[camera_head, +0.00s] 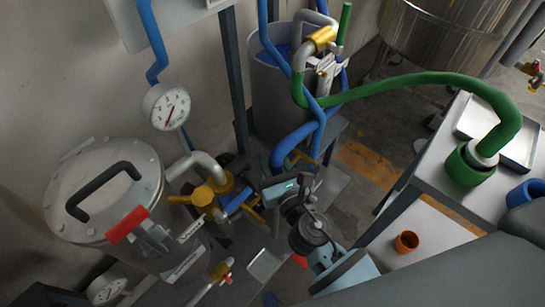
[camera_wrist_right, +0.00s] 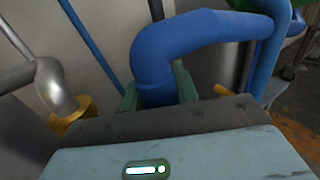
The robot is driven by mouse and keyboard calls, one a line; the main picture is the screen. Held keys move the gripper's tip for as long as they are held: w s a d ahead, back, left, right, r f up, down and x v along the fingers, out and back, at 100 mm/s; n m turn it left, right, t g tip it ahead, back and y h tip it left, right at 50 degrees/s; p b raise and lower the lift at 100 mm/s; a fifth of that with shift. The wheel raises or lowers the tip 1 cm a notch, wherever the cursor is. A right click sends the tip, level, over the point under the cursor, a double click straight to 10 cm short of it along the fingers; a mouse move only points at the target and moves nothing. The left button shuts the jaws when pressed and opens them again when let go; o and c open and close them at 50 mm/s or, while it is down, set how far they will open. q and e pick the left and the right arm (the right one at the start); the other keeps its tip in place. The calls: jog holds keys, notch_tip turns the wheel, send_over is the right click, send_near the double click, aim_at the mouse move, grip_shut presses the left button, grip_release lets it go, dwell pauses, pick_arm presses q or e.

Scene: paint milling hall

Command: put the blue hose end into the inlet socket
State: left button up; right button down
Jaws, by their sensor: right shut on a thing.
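My right gripper (camera_head: 280,180) is shut on the lower end of a thick blue hose (camera_head: 287,155). In the right wrist view the blue hose (camera_wrist_right: 150,65) bends down between the green fingers (camera_wrist_right: 157,92); its tip is hidden behind the gripper body. To its left is a yellow fitting (camera_head: 215,184) with lever arms, where a grey pipe from the lidded vessel comes down; it also shows in the wrist view (camera_wrist_right: 72,115). This may be the inlet socket, but its opening cannot be made out. The hose end is apart from it. My left gripper is not in view.
The lidded steel vessel (camera_head: 88,195) with a red lever stands at the left, below a pressure gauge (camera_head: 166,106). A grey tub (camera_head: 272,85) stands behind. A green hose (camera_head: 420,82) crosses to a green collar on the right-hand table. An orange cup (camera_head: 406,242) stands below.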

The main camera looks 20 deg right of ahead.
aim_at(279, 172)
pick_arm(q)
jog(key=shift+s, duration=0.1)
pick_arm(e)
jog(key=c, duration=1)
grip_release()
jog(key=shift+o, duration=0.2)
jog(key=s, duration=0.6)
jog(key=shift+s+d+b, duration=0.25)
jog(key=shift+d+b, duration=0.1)
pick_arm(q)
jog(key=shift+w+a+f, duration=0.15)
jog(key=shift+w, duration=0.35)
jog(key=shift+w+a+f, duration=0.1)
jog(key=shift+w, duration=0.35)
pick_arm(e)
jog(key=shift+s+d, duration=0.1)
jog(key=shift+s, duration=0.55)
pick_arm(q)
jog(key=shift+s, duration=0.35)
